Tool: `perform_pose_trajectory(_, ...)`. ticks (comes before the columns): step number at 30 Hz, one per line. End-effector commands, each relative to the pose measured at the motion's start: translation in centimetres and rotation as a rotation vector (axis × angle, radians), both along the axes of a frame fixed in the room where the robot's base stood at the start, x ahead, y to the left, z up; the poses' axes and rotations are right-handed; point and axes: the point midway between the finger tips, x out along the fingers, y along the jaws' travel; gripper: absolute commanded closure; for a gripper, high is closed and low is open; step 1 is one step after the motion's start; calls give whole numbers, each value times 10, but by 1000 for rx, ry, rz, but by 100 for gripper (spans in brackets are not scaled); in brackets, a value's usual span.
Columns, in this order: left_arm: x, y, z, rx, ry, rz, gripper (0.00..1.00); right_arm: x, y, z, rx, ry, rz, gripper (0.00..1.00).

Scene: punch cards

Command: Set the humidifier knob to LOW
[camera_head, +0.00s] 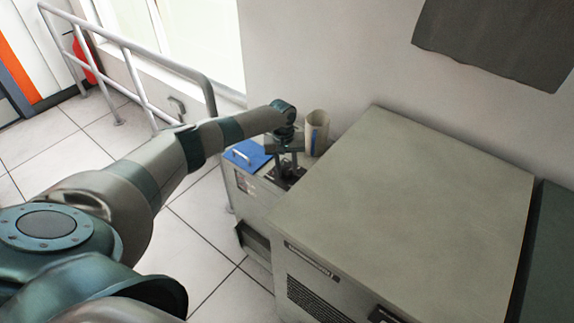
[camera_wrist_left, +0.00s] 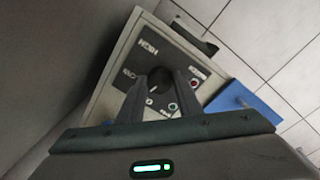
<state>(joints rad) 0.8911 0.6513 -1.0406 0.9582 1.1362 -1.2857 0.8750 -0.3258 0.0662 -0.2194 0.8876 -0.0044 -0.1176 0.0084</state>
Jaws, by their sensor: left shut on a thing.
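The humidifier (camera_head: 255,200) is a small pale box beside the large cabinet in the head view. Its dark control panel (camera_wrist_left: 186,62) fills the middle of the left wrist view, with white lettering; one label reads HIGH, and the others are too blurred to read surely. The black round knob (camera_wrist_left: 160,77) sits on this panel. My left gripper (camera_head: 288,176) reaches down over the humidifier's top. In the left wrist view, its two fingers (camera_wrist_left: 158,86) are shut on the knob, one on each side. The knob's pointer cannot be made out. My right gripper is not in view.
A large grey-beige cabinet (camera_head: 420,190) stands right of the humidifier. A pale cylinder (camera_head: 316,132) stands behind the gripper, near the wall. A blue clipboard-like piece (camera_head: 246,155) lies left of the gripper. A metal railing (camera_head: 140,60) and open tiled floor are at left.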

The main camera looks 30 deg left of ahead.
Motion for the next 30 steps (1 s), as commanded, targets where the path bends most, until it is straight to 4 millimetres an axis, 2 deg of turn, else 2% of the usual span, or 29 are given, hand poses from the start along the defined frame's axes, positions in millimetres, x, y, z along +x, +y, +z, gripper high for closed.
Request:
perform_pose_trajectory(3,-1,0,0,-2,2,-71,91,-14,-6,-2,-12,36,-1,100)
perform_pose_trajectory(7,0,0,0,-2,1,-175,91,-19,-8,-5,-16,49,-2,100)
perform_pose_trajectory(21,1,1,-1,-1,-1,-604,91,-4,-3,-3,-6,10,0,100)
perform_pose_trajectory(30,2,2,0,-1,-2,-766,91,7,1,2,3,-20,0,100)
